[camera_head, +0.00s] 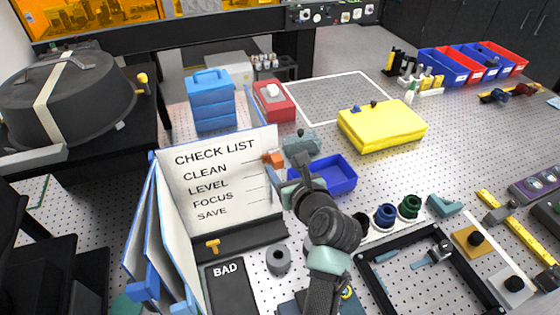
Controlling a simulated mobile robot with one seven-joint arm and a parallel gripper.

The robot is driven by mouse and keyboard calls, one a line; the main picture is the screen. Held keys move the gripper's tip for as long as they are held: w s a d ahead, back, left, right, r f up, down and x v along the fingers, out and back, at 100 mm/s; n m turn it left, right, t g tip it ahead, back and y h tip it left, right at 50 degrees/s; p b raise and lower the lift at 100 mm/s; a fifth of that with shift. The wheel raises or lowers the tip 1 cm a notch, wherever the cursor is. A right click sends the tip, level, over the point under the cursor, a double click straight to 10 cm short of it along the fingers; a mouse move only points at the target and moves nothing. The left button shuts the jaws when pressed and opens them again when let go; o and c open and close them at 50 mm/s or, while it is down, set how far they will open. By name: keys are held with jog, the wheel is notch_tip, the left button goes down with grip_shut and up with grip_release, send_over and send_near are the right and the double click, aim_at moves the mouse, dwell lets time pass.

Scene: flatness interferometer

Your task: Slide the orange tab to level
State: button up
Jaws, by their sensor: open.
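The white check list board (222,215) stands upright at the centre left, with the rows CLEAN, LEVEL, FOCUS and SAVE. The small orange tab (273,159) is at the board's right edge, about in line with the CLEAN row and above the LEVEL row. My gripper (291,151) is open, just right of the tab. My wrist partly hides the fingers, and contact with the tab cannot be made out.
A blue tray (337,170) lies right of my gripper, with a yellow case (382,127) behind it. A blue stacked case (210,100) and a red box (272,103) stand behind the board. A black BAD panel (232,287) lies in front.

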aim_at(279, 165)
jog(key=shift+x, duration=1.6)
jog(key=shift+c, duration=0.2)
grip_shut()
jog(key=shift+f, duration=0.1)
